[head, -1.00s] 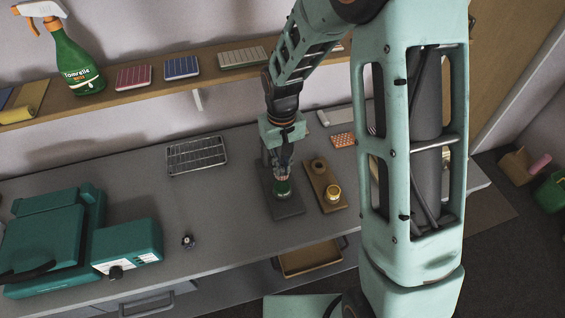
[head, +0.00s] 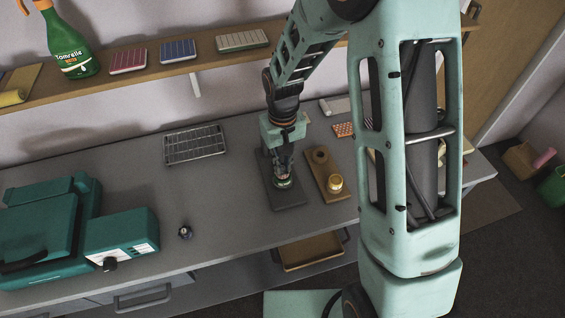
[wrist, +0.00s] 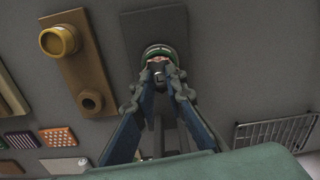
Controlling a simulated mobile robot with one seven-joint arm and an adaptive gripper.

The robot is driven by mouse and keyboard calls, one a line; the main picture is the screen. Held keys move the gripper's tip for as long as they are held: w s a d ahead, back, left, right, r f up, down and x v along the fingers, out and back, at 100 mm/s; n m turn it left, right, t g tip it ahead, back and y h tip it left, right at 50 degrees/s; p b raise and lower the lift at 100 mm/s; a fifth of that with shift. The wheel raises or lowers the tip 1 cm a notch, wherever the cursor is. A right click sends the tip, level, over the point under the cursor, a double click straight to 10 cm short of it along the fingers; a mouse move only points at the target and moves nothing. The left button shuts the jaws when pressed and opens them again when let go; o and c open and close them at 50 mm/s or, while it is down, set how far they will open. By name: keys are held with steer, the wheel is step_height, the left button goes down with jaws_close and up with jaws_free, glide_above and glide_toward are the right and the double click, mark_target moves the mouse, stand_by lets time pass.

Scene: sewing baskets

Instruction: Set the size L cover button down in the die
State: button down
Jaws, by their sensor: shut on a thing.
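My gripper (head: 283,175) points down over the dark rectangular base plate (head: 290,200) on the worktop. Its fingertips also show in the wrist view (wrist: 162,70), closed together on a small pale and dark piece, seemingly the cover button (wrist: 159,59), which is largely hidden by the fingers. A round green-rimmed piece, seemingly the die (wrist: 156,48), is right at the fingertips on the dark plate. I cannot tell whether the button touches it or sits inside its rim.
Close right of the plate is a wooden board (head: 322,171) with a brass cup (head: 335,184) and a ring-shaped hole piece. A wire rack (head: 195,145) lies behind left. A teal machine (head: 120,235) stands left, with a small dark spool-like object (head: 185,232) between. The worktop's front centre is clear.

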steer(key=shift+f+b, duration=0.55)
stand_by(0.5)
steer(key=c, duration=1.9)
jaws_free()
steer(key=shift+r, duration=0.1)
step_height(320, 180, up, 12)
steer(key=shift+f, duration=0.1)
